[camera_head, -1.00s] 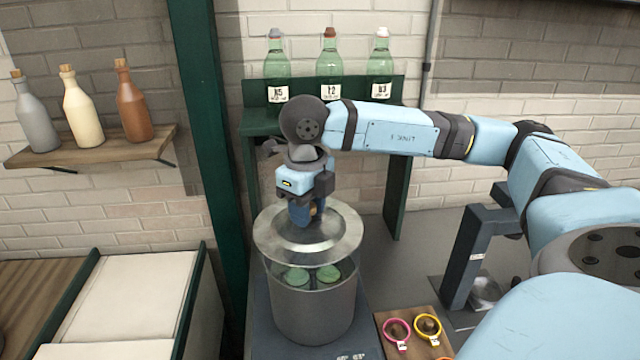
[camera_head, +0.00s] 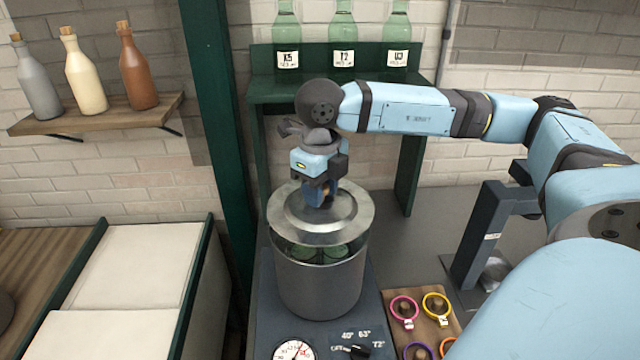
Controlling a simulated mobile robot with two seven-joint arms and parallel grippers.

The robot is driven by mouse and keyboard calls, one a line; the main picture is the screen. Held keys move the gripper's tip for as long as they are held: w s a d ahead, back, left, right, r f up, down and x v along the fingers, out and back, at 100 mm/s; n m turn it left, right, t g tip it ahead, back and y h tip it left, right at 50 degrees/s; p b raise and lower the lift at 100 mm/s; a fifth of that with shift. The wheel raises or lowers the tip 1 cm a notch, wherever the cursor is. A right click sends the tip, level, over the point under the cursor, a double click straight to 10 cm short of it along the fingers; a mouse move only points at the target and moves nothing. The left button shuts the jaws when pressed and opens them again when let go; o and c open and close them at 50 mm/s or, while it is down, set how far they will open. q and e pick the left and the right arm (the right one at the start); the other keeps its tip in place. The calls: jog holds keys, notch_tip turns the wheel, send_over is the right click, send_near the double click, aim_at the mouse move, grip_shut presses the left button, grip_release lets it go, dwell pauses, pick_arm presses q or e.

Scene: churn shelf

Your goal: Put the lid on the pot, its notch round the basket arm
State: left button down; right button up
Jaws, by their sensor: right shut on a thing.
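The round metal lid (camera_head: 285,222) is in my right gripper (camera_head: 319,198), which is shut on it at its middle from above. The lid is over the steel pot (camera_head: 318,285), with a gap showing at the front between its edge and the pot's rim. Through the gap, green round tops (camera_head: 322,252) show inside the pot. The lid's notch and the basket arm cannot be made out; the gripper and lid hide the back of the pot. My left gripper is not in view.
The pot stands on a dark base with a dial gauge (camera_head: 294,351) and a knob (camera_head: 358,351). A wooden board (camera_head: 425,325) with coloured rings is at the right. A green shelf (camera_head: 300,90) with bottles stands behind.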

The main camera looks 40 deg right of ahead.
dwell(0.3)
jog(key=shift+w+r, duration=0.1)
dwell(0.3)
jog(key=shift+f+b, duration=1.05)
jog(key=shift+b, duration=0.2)
jog(key=shift+f, duration=0.1)
jog(key=shift+f+b, duration=0.6)
jog(key=shift+b, duration=0.15)
